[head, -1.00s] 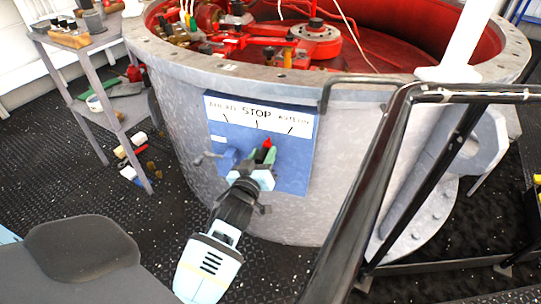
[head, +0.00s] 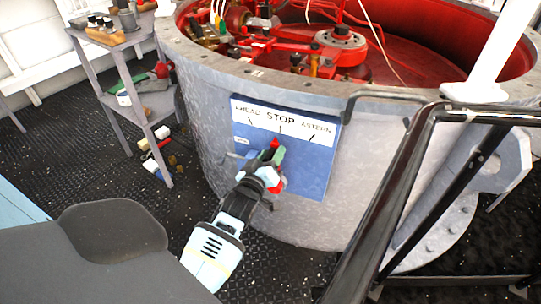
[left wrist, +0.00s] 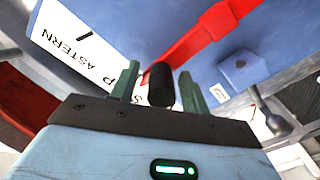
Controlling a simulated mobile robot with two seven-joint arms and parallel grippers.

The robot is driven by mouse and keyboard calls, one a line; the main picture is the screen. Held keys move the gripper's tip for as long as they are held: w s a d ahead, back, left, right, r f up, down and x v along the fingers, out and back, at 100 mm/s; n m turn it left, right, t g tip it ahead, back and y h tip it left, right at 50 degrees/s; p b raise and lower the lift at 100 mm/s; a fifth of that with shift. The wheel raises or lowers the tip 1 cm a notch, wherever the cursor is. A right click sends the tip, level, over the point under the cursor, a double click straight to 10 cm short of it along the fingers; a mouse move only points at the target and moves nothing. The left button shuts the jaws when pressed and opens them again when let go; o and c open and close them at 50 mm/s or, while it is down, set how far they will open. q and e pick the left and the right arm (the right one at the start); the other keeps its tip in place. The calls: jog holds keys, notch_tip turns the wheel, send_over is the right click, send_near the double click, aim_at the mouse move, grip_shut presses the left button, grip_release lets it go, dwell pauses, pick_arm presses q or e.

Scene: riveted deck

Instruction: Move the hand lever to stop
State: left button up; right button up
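A blue panel (head: 308,178) on the grey drum carries a white label strip (head: 325,132) reading AHEAD, STOP and ASTERN. The red hand lever (head: 275,143) shows its tip just below STOP; its exact alignment with the mark is hard to tell. My left gripper (head: 271,158) is in front of the panel and hides much of the lever. In the left wrist view, the lever (left wrist: 205,35) has a black knob (left wrist: 161,85) between the green fingers of my left gripper (left wrist: 160,90). Narrow gaps show beside the knob, so the fingers look open around it. My right gripper is out of view.
A small grey crank (head: 237,156) sits left of the lever. A black handrail (head: 395,185) crosses in front on the right. The drum's bolted rim (head: 270,82) stands above the panel. A grey side table (head: 95,45) stands at the left.

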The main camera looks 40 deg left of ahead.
pick_arm(q)
jog(key=shift+s, duration=0.15)
jog(key=p+v, duration=0.1)
jog(key=v, duration=0.6)
jog(key=shift+s, duration=0.3)
jog(key=shift+d, duration=0.1)
